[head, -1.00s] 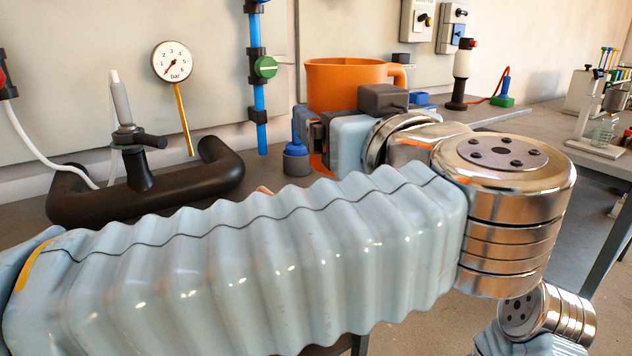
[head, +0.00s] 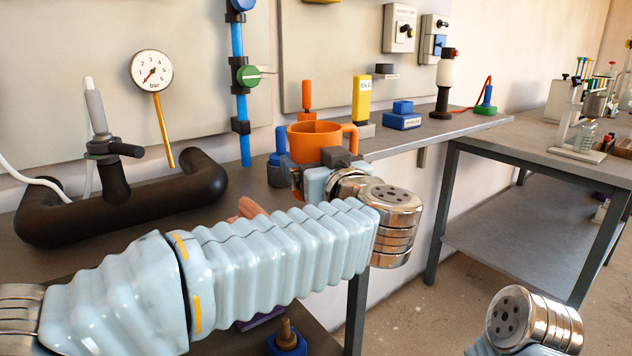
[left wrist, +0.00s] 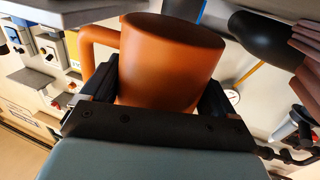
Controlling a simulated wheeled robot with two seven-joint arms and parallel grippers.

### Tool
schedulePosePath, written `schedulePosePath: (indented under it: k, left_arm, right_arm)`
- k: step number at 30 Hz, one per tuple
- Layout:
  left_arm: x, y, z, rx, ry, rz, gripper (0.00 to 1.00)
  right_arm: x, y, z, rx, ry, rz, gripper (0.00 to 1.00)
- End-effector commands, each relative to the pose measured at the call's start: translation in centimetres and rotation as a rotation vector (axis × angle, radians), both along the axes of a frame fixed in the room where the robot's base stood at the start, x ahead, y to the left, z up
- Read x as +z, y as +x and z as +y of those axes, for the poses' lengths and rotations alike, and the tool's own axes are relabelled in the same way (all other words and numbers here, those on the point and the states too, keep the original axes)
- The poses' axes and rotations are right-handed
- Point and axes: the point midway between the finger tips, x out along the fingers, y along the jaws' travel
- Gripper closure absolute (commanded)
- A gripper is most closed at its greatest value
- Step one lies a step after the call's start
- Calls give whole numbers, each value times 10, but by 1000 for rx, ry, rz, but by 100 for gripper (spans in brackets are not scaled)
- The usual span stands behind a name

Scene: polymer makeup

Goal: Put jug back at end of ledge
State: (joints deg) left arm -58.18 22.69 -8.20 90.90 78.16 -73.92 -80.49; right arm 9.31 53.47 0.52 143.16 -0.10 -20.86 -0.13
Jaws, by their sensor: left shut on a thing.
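My right gripper is out of view; only a metal joint of that arm shows at the lower right.
An orange-handled tool, a yellow block (head: 361,98) and a blue box (head: 402,116) are behind and right. A black curved pipe (head: 120,198) lies left. A separate table (head: 560,170) stands right.

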Motion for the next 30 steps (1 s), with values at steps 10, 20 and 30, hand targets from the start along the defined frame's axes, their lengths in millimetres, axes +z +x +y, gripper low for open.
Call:
schedulePosePath:
  k: [10,20,30]
  left_arm:
    - [-25,-2,0,-2,-1,-3,59]
    - [-30,-2,-1,-2,1,0,1]
    - [-26,-6,-3,-3,-1,0,0]
  right_arm:
    - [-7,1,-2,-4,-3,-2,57]
    - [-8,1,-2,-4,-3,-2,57]
    - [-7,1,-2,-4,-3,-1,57]
